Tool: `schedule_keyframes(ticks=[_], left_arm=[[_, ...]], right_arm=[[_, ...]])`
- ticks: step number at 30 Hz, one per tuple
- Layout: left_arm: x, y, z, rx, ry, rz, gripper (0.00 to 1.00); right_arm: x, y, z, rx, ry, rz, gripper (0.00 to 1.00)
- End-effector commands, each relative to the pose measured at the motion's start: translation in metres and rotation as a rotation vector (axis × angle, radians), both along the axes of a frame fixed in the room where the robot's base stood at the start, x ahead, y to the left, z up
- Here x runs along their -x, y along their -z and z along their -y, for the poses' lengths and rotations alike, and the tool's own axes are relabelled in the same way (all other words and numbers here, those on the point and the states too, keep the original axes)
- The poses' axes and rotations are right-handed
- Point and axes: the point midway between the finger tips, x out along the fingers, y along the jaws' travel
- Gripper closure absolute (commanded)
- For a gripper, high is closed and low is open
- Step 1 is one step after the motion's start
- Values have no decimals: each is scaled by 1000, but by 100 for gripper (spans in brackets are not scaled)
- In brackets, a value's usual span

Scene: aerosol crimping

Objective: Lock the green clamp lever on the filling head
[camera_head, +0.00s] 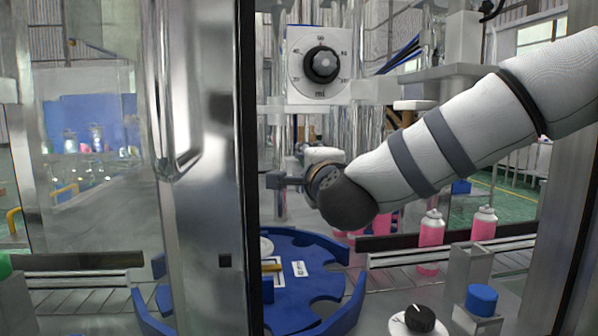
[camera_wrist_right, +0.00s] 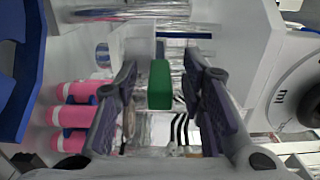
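The green clamp lever (camera_wrist_right: 160,84) shows in the right wrist view as a small upright green block. My right gripper (camera_wrist_right: 160,72) is open around it, one finger on each side, with a visible gap to each finger. In the head view my right arm comes in from the right, and the right gripper (camera_head: 284,181) points left beside the filling head column. The lever cannot be made out in the head view. My left gripper is not in view.
A metal door frame (camera_head: 210,180) stands in front at the left. A white dial (camera_head: 322,65) is above my arm. Below are a blue star wheel (camera_head: 300,318), pink cans (camera_head: 430,237) on the conveyor, a black knob (camera_head: 420,318) and a blue button (camera_head: 481,299).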

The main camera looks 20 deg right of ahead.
Motion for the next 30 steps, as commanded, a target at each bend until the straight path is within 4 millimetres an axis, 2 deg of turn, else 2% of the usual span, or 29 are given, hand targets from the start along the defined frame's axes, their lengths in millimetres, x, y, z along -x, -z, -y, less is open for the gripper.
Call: schedule_keyframes(ticks=[11, 24, 30], left_arm=[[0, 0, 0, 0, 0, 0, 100], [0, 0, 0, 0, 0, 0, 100], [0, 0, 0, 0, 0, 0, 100]], right_arm=[[1, 0, 1, -1, 3, 0, 63], [53, 0, -12, -1, 3, 1, 63], [64, 0, -14, -2, 5, 0, 63]])
